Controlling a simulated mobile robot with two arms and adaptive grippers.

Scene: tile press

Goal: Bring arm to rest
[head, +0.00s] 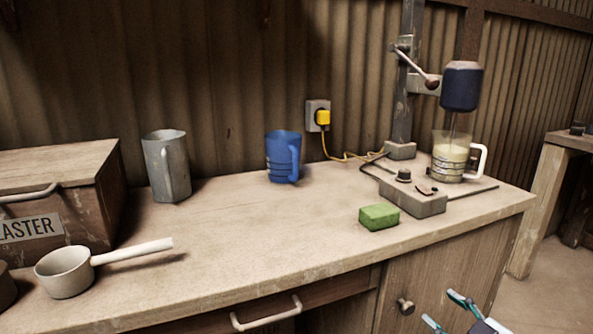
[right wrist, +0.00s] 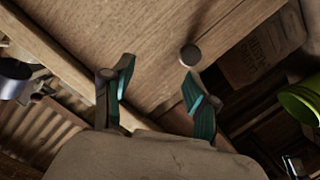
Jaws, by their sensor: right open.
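My right gripper (head: 446,310) shows at the bottom right of the head view, in front of the workbench's cabinet door (head: 432,272) and below the bench top. In the right wrist view its two teal-edged fingers (right wrist: 158,75) are spread apart with nothing between them. A round knob (right wrist: 189,55) shows beyond the fingertips there; in the head view the door knob (head: 405,306) is to the left of the gripper. Whether the gripper touches the door cannot be told. My left gripper is not in view.
A drawer handle (head: 266,314) juts out in front. The bench top's middle is clear.

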